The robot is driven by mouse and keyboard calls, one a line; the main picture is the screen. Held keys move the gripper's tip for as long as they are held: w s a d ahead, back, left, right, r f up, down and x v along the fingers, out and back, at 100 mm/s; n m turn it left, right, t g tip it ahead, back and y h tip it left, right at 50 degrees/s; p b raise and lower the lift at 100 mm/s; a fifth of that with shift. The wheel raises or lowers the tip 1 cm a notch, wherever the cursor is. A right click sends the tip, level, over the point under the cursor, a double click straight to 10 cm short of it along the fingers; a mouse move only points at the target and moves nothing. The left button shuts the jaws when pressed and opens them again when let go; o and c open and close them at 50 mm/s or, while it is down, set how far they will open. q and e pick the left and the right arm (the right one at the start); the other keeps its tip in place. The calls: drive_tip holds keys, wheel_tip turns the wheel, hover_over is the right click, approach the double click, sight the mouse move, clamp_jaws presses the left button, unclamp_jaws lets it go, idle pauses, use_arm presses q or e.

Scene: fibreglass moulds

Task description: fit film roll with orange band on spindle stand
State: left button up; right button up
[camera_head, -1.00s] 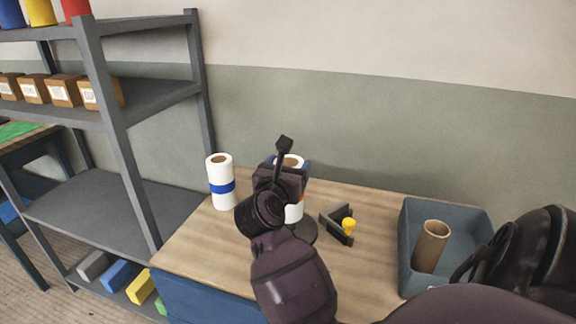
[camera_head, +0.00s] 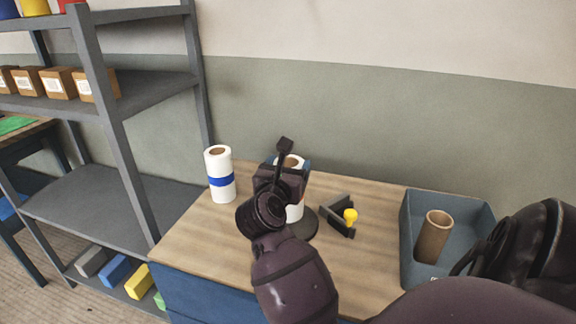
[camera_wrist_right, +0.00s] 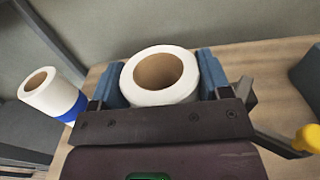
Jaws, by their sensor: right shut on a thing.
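The white film roll (camera_head: 296,212) is upright in my right gripper (camera_head: 282,172), which is shut on it. The gripper covers most of the roll in the head view, and its orange band cannot be made out now. The roll is over the dark round base of the spindle stand (camera_head: 306,228). The spindle itself is hidden, and I cannot tell whether it is inside the core. In the right wrist view, the blue fingers flank the roll (camera_wrist_right: 178,98), with its brown core open upward. My left gripper is not in view.
A white roll with a blue band (camera_head: 221,182) stands left of the gripper. A dark angled bracket with a yellow knob (camera_head: 350,216) lies close right of the stand. A grey-blue bin (camera_head: 405,235) holds a brown tube (camera_head: 433,237). A grey shelf rack (camera_head: 118,150) stands left.

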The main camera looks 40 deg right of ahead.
drive_tip(key=shift+f+b, duration=0.35)
drive_tip(key=shift+f, duration=0.35)
drive_tip(key=o, duration=1.6)
